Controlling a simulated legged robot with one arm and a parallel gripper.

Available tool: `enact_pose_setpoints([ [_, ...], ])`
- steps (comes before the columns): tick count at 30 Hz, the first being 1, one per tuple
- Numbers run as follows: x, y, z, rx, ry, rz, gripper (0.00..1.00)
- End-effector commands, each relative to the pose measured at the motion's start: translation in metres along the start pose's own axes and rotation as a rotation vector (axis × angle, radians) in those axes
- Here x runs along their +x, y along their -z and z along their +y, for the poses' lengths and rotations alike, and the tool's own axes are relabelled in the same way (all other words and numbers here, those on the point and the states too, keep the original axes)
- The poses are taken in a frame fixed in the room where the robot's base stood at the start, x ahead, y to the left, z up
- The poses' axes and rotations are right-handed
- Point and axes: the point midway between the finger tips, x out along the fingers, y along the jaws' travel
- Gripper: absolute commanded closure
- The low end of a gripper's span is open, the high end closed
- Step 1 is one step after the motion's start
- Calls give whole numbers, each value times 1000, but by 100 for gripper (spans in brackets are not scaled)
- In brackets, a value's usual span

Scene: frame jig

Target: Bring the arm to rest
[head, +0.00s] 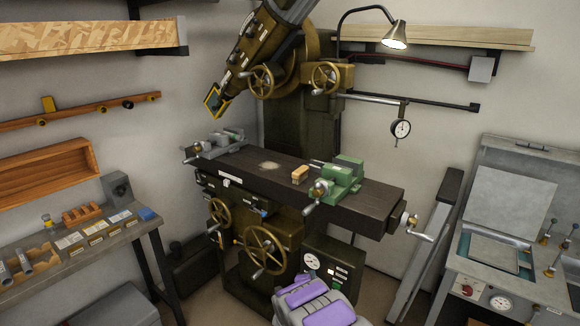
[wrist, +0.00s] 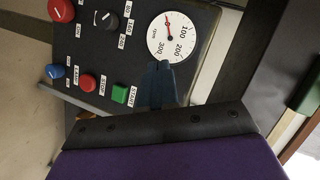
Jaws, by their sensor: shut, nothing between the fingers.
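My arm shows at the bottom middle of the head view as purple and grey parts, low in front of the milling machine. In the wrist view, my gripper (wrist: 158,85) shows as a narrow dark blue tip in front of a dial, shut with nothing in it. A purple body with a black edge, which looks like part of my arm, fills the bottom of that view. The control box (head: 327,268) with a round dial (wrist: 172,38) stands just beyond my arm. In the wrist view its panel has red, blue and green buttons.
The milling machine's table (head: 252,178) carries a green vise (head: 340,178), a grey vise (head: 220,143) and a small wooden block (head: 300,174). A workbench (head: 85,245) stands at left, and a grey cabinet (head: 500,280) at right. A lamp (head: 395,36) hangs above.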

Motion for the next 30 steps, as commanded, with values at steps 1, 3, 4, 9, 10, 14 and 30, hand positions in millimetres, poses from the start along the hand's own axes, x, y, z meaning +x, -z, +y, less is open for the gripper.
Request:
enact_pose_setpoints([
  [1, -3, 8, -16, -33, -12, -20, 100],
  [3, -9, 16, -30, -83, -42, -57, 100],
  [4, -12, 20, -36, -104, -55, -72, 100],
  [9, -36, 41, -63, -227, -133, -164, 100],
  [10, -42, 45, -67, -249, -146, -181, 100],
  [14, -70, 62, -81, -339, -208, -256, 100],
  [30, -246, 136, -98, -696, -439, -615, 100],
])
